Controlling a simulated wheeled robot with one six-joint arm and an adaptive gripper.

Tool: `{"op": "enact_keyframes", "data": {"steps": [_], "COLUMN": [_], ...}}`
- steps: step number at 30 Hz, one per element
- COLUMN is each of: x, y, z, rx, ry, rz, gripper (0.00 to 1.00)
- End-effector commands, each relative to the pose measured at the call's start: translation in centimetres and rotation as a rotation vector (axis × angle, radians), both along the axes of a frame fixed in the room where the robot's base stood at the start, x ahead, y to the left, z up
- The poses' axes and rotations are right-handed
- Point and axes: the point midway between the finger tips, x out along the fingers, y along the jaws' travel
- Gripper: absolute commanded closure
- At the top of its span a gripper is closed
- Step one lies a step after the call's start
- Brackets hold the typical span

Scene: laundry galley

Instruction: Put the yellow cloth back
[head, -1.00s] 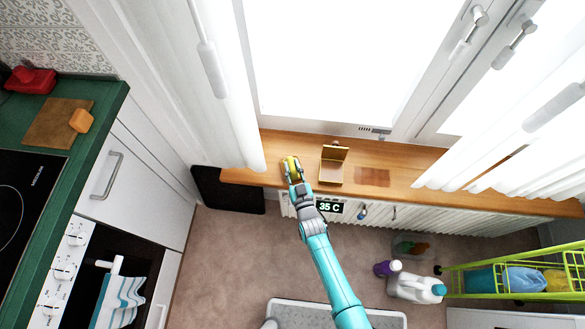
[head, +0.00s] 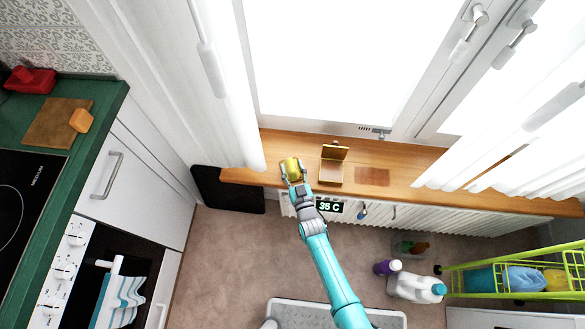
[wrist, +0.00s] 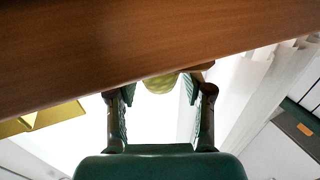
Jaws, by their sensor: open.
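A small yellow, rounded thing, which looks like the yellow cloth bundled up (head: 290,164), is at the left end of the wooden windowsill (head: 265,153). In the wrist view its patterned, yellow-green surface (wrist: 160,83) shows between the fingers at the sill's edge, partly hidden by the sill. My gripper (head: 294,175) reaches it from the front. The two fingers stand apart in the wrist view (wrist: 160,95), with gaps on both sides of the yellow thing. A second yellow bundle (head: 556,280) lies in the green rack at the right.
An open gold box (head: 331,172) with its lid up stands just right of my gripper. A reddish-brown patch (head: 372,177) lies beyond it. A radiator with a 35 C display (head: 329,207) is below the sill. Bottles (head: 415,288) and the green rack (head: 510,262) stand right.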

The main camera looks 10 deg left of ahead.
Motion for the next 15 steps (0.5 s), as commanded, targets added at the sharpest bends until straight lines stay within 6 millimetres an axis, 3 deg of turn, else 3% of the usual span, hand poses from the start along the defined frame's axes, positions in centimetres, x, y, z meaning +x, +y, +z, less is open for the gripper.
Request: {"op": "enact_keyframes", "data": {"steps": [5, 15], "x": [-1.5, -7.2], "y": [-0.6, -3.0], "z": [0.0, 0.0], "rx": [-0.001, -0.001], "ry": [0.002, 0.002], "rz": [0.0, 0.001], "gripper": [0.49, 0.49]}}
